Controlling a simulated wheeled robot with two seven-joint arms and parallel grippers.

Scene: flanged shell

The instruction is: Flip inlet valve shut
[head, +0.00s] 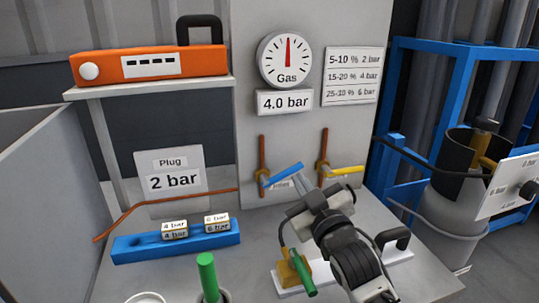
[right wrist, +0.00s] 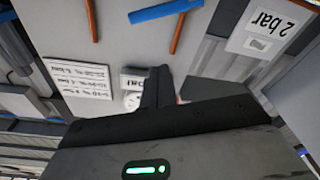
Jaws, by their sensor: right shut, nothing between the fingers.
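The blue valve handle (head: 283,173) sits on the left copper pipe on the grey panel. It points right and slightly up, across the vertical pipe. A small label below it is partly covered and hard to read. The yellow valve handle (head: 345,172) on the right pipe also points right. My right gripper (head: 302,183) is shut and empty, its fingertips at the blue handle's free end; I cannot tell whether they touch. In the right wrist view the blue handle (right wrist: 165,10) shows at the top edge, beyond the shut fingers. My left gripper is not in view.
The gas gauge (head: 288,60) and a 4.0 bar sign (head: 285,102) are above the valves. A blue block (head: 140,247) with several labelled pieces, a green cylinder (head: 207,272) and a green-handled yellow fitting (head: 291,270) stand on the bench. A blue frame (head: 405,140) rises at right.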

